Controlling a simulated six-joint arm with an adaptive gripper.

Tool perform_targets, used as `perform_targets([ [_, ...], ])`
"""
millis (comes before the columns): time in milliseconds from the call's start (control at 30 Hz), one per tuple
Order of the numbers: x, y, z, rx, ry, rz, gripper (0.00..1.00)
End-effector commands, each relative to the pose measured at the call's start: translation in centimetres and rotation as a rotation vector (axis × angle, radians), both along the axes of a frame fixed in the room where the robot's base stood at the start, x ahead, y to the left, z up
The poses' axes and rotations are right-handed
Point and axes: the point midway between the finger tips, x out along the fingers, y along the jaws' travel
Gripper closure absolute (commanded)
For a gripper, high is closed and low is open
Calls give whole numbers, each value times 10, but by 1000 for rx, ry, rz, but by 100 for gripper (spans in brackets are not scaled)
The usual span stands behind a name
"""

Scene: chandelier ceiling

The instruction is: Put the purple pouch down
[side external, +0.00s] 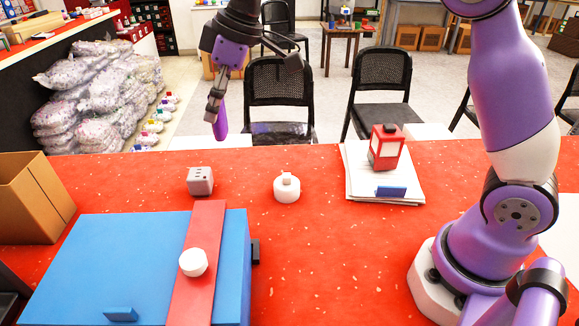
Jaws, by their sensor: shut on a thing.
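The purple pouch (221,122) hangs from my gripper (214,106) in the upper left middle of the side external view. It is a narrow, upright purple shape below the fingers. My gripper is shut on it and points downward. The pouch appears to hang above or beyond the far edge of the red table (330,250); its exact height cannot be told. Its upper part is partly hidden by the fingers.
A blue box (100,260) with a red strip (205,225) and white knob (193,262) stands front left. A grey cube (200,181), a white round item (287,190) and a red lantern-like block (386,150) on papers (360,185) stand behind. A cardboard box (30,200) is left.

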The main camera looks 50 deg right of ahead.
Motion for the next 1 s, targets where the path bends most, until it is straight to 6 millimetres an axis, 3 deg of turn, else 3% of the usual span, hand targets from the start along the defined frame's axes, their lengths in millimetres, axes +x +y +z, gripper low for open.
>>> perform_targets([
  [233,-40,34,2,0,1,237,78],
  [367,-77,57,3,1,0,437,78],
  [600,-185,96,4,3,-3,981,78],
  [800,-257,101,1,5,-3,1336,78],
  [1000,-299,97,-1,6,-4,1548,78],
])
